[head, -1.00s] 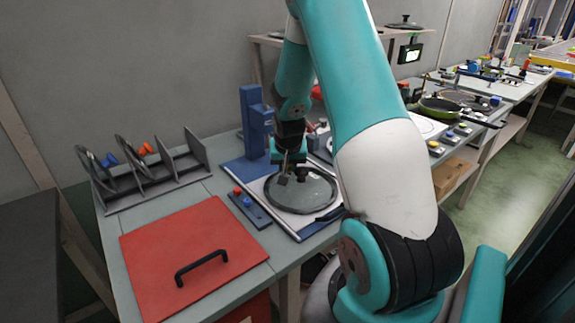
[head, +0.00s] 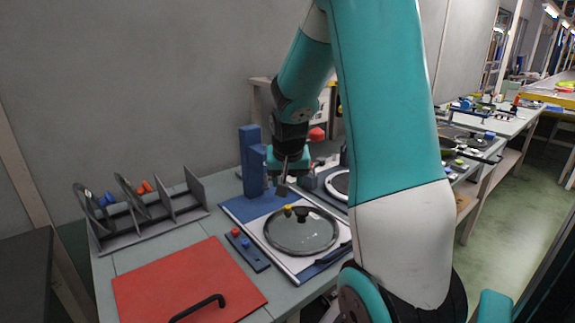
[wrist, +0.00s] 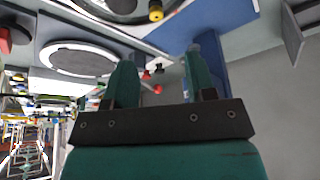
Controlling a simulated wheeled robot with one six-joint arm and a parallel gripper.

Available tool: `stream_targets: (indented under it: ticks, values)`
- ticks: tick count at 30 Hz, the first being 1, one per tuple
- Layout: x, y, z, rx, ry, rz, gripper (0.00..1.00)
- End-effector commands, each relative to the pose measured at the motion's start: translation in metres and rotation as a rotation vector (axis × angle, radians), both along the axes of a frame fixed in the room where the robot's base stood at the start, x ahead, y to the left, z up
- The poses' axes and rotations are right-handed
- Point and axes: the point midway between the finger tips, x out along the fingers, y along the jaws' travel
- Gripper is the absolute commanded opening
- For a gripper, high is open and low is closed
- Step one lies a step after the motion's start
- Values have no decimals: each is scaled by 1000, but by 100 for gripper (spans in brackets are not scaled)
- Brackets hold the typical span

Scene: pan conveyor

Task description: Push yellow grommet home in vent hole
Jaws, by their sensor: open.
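The glass lid (head: 305,240) with a dark rim and a dark knob lies on a white pad on the blue-edged board. The yellow grommet (head: 288,208) sits upright at the lid's far side, by the rim. It also shows at the top of the wrist view (wrist: 156,12). The vent hole itself is hidden, and I cannot tell how deep the grommet sits. My gripper (head: 286,184) is above and behind the grommet, apart from it. In the wrist view its two fingers (wrist: 163,68) are spread with nothing between them.
A blue post (head: 250,160) stands close left of my gripper. A strip with red and blue buttons (head: 246,250) lies left of the lid. A red panel with a black handle (head: 190,285) is at the front left, and a grey rack (head: 150,215) holds lids behind it.

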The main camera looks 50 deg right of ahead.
Motion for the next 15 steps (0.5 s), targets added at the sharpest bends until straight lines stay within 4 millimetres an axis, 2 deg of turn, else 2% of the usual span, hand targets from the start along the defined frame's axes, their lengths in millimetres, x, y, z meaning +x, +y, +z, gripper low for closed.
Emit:
stream_targets:
  ticks: [1, 6, 15]
  values:
    - [-2, 3, 13, -3, -5, 2, 51]
    - [-9, 11, 38, -2, -3, 0, 51]
    - [-13, 15, 49, -1, -1, 0, 51]
